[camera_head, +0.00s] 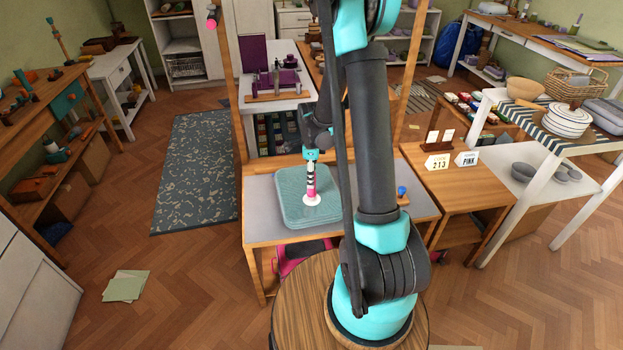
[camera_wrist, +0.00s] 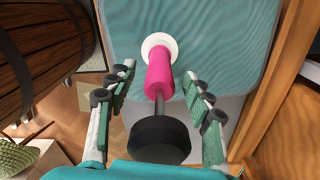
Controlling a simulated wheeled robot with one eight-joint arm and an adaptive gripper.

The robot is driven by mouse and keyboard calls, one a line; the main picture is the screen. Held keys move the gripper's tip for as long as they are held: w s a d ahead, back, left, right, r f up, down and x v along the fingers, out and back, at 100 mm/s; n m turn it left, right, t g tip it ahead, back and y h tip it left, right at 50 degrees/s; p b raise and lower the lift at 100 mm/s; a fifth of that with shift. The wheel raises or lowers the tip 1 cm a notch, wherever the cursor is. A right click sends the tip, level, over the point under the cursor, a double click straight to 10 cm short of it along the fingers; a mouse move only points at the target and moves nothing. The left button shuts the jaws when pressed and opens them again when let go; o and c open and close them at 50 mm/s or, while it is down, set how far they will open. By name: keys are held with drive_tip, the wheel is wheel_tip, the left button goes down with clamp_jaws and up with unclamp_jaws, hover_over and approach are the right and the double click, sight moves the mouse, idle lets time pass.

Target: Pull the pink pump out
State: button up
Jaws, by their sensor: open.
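The pink pump (camera_head: 311,176) stands upright on its white round base on the teal bag (camera_head: 290,208), which lies on the table. In the wrist view the pump's pink barrel (camera_wrist: 160,74), thin rod and large black knob (camera_wrist: 158,140) show, with the rod drawn partly out of the barrel. My gripper (camera_wrist: 158,78) is open, with one finger on each side of the pump and visible gaps to it. In the head view my gripper (camera_head: 311,158) is right above the pump and hides its top.
A wooden side table (camera_head: 460,178) with small signs reading 213 and PINK stands to the right. A tall wooden post (camera_head: 236,100) rises at the left of the bag's table. A blue knob (camera_head: 402,191) sits right of my arm. A pink item (camera_head: 297,258) is below the table.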

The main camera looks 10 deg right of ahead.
drive_tip(key=shift+f, duration=0.65)
clamp_jaws()
drive_tip(key=shift+r, duration=0.2)
drive_tip(key=shift+r, duration=1.9)
